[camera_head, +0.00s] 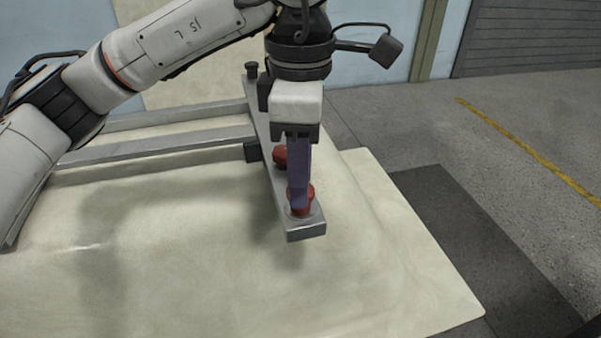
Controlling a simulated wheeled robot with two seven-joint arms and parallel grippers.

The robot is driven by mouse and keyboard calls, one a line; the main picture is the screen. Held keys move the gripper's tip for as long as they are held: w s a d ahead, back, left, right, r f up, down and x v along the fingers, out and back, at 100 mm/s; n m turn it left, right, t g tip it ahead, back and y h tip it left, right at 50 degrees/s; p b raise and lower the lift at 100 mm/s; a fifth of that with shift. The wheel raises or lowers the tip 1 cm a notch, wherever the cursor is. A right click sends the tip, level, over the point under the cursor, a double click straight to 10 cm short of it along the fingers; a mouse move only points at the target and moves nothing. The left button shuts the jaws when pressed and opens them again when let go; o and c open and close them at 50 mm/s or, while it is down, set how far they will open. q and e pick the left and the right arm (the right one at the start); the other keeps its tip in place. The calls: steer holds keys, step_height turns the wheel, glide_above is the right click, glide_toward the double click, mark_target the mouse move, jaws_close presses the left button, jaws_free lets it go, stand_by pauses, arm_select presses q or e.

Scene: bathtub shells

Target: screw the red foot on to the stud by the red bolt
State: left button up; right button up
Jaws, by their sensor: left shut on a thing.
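The red foot (309,198) is at the near end of the metal crossbar (306,232), low against its upper face. My left gripper (299,200) points straight down, with its purple fingers shut on the foot. The fingers hide the foot's middle, and the stud under it does not show. The red bolt (280,157) stands on the same bar, just behind and left of the fingers, partly covered by them. I cannot tell how closely the foot sits on the bar. My right gripper is not in view.
The bar joins two long metal rails (160,150) lying over the upturned cream tub shell (170,260). A dark knob (251,70) stands at the bar's far end. A dark mat (450,220) and open grey floor lie to the right.

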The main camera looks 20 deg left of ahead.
arm_select(q)
steer(key=m, duration=0.6)
steer(key=shift+f, duration=0.15)
steer(key=o, duration=1.2)
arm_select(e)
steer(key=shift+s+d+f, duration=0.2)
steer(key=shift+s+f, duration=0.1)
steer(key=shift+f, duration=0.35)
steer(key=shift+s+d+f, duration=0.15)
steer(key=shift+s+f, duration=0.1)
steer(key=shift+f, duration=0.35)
arm_select(q)
step_height(320, 180, up, 2)
steer(key=shift+w+p, duration=0.1)
steer(key=shift+p, duration=0.25)
step_height(320, 180, up, 9)
steer(key=p, duration=0.2)
steer(key=shift+f+p, duration=0.2)
steer(key=shift+p, duration=0.1)
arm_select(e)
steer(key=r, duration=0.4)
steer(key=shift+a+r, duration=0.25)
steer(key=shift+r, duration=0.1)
